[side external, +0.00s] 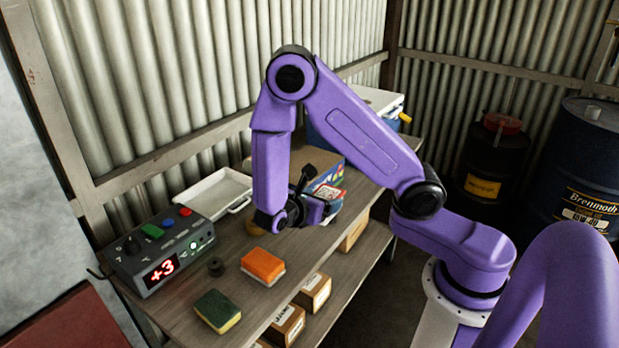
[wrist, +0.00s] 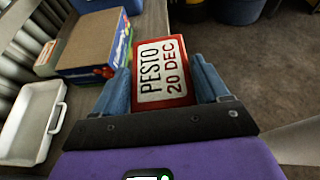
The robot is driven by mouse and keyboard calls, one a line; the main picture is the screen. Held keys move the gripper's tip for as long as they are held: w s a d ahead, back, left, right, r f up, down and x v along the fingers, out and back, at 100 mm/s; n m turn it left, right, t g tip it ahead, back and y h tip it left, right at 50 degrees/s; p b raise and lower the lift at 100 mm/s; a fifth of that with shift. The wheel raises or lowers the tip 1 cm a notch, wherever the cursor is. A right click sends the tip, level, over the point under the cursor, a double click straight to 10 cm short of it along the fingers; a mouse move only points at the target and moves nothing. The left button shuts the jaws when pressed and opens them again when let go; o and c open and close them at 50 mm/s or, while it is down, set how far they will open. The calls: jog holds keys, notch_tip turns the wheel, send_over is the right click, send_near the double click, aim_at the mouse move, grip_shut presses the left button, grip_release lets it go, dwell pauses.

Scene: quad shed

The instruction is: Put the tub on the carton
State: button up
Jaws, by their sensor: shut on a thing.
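The tub, with a red lid and a white label reading "PESTO 20 DEC" (wrist: 162,70), sits between the two blue fingers of my gripper (wrist: 165,85). In the side view the tub (side external: 328,192) is partly hidden by my gripper (side external: 318,207), which is shut on it. The carton, with a plain brown top and blue printed sides (wrist: 95,45), is left of the tub in the wrist view, apart from it. In the side view the carton (side external: 325,173) is behind my gripper, partly covered by my arm. The tub's height over the bench is unclear.
A white tray (side external: 216,192) lies near the wall. A control box reading "+3" (side external: 160,248), an orange block (side external: 262,266) and a green-and-yellow sponge (side external: 217,310) are on the near bench. A blue cooler (side external: 370,103) stands beyond the carton.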

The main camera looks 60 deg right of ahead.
jog(key=w+d+r, duration=0.4)
jog(key=d+r, duration=0.1)
jog(key=d, duration=0.3)
jog(key=w+d+r, duration=0.4)
jog(key=w+d, duration=0.1)
jog(key=d, duration=0.3)
jog(key=shift+m+g, duration=0.3)
jog(key=shift+g, duration=0.1)
jog(key=w+d+f, duration=0.2)
jog(key=w+f, duration=0.1)
jog(key=w, duration=0.1)
jog(key=w+d+f, duration=0.2)
jog(key=w+f, duration=0.1)
jog(key=w, duration=0.1)
jog(key=w+d+f, duration=0.2)
jog(key=w+f, duration=0.1)
jog(key=w, duration=0.1)
jog(key=shift+d, duration=0.25)
jog(key=shift+w+d+f, duration=0.1)
jog(key=shift+f, duration=1.65)
jog(key=o, duration=1.3)
jog(key=shift+f, duration=0.15)
jog(key=shift+c, duration=0.2)
